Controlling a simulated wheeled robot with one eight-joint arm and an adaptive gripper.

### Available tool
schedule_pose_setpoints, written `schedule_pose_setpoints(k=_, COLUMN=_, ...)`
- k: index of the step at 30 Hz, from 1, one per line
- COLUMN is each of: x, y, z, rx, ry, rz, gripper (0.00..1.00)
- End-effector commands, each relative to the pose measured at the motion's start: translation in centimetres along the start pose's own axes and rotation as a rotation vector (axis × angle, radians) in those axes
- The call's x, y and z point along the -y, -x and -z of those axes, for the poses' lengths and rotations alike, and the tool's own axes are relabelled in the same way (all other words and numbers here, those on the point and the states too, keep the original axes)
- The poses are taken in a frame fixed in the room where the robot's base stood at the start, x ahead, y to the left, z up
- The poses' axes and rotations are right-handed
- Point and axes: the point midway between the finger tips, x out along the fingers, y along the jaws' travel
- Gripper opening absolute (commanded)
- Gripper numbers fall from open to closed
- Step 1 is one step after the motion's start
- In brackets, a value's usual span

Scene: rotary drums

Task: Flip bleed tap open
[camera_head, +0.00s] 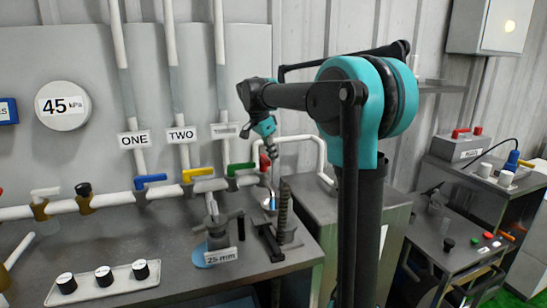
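A white pipe runs along the grey back panel and carries several taps. Blue (150,179), yellow (197,172) and green (240,168) handles sit under the vertical pipes, each lying roughly along the pipe. A small red handle (264,162) is at the pipe's right part, beside my gripper. No readable label says which tap is the bleed tap. My gripper (272,152) points down at the right end of the bench, close to the red handle in the picture. It is small and partly merges with things behind it; contact and finger opening cannot be told.
A bench (180,265) holds a tray with three knobs (103,281), a clamp-like device marked 25 mm (218,240) and a dark threaded post (284,210). A second bench with buttons (450,243) stands at right.

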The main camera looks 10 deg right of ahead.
Motion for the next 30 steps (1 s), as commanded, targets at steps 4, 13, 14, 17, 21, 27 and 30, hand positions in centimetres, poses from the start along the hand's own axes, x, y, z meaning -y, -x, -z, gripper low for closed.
schedule_pose_setpoints(k=4, x=-0.2, y=-0.6, z=1.4, rx=0.003, ry=0.0, rz=0.0, gripper=0.0)
schedule_pose_setpoints(k=13, x=0.0, y=2.9, z=3.5, rx=0.0, ry=0.005, rz=0.002, gripper=0.0)
schedule_pose_setpoints(k=14, x=0.0, y=3.5, z=3.5, rx=-0.001, ry=0.005, rz=0.002, gripper=0.0)
schedule_pose_setpoints(k=17, x=0.1, y=5.4, z=3.6, rx=-0.001, ry=0.004, rz=0.001, gripper=0.0)
schedule_pose_setpoints(k=21, x=0.3, y=7.4, z=3.6, rx=-0.001, ry=0.004, rz=0.001, gripper=0.0)
schedule_pose_setpoints(k=27, x=0.3, y=8.6, z=3.6, rx=-0.002, ry=0.003, rz=0.0, gripper=0.0)
schedule_pose_setpoints(k=30, x=0.3, y=8.7, z=3.6, rx=-0.002, ry=0.002, rz=0.0, gripper=0.0)
